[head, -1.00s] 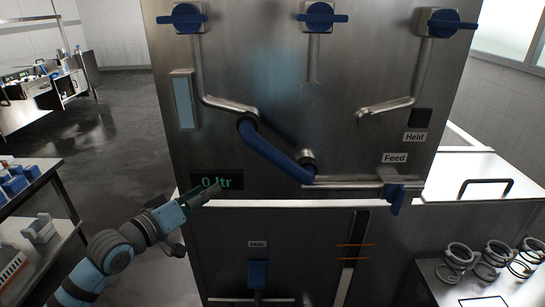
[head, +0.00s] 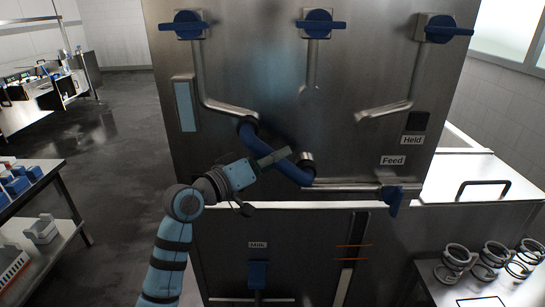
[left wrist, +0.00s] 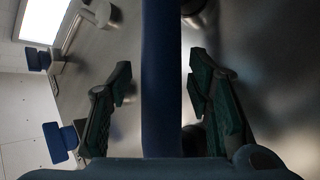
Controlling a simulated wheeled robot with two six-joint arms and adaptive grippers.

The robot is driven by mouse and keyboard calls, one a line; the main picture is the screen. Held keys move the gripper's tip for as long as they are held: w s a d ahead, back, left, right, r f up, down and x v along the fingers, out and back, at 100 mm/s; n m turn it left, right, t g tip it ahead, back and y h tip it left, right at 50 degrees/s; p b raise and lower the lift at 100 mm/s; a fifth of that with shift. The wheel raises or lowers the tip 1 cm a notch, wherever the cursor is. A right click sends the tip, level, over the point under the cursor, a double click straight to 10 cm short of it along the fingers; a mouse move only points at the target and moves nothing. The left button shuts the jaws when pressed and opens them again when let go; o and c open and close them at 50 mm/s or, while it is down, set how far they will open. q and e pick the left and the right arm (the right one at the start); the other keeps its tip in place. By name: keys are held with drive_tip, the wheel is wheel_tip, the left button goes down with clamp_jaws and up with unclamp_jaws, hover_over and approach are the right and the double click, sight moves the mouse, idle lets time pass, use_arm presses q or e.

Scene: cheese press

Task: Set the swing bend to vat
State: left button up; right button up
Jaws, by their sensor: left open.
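The swing bend (head: 294,173) is a blue curved pipe on the steel panel. It slopes from the end of the upper left pipe (head: 215,103) down to the right, beside a short stub (head: 307,158) and the horizontal pipe (head: 345,186). My left gripper (head: 280,155) is at the middle of the bend and hides part of it. In the left wrist view the blue bend (left wrist: 162,60) runs between the two open fingers, with a gap on each side. I see no vat label. My right gripper is not in view.
Three blue valve handles (head: 319,22) line the panel top. A blue handle (head: 394,198) hangs by the "Feed" label (head: 393,161). The "Held" label (head: 413,140) is above it. A side bench (head: 40,250) stands left; metal coils (head: 455,262) sit at right.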

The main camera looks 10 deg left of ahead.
use_arm(q)
drive_tip(key=shift+c, duration=0.3)
clamp_jaws()
drive_tip(key=shift+w+r, duration=0.1)
drive_tip(key=shift+w, duration=0.05)
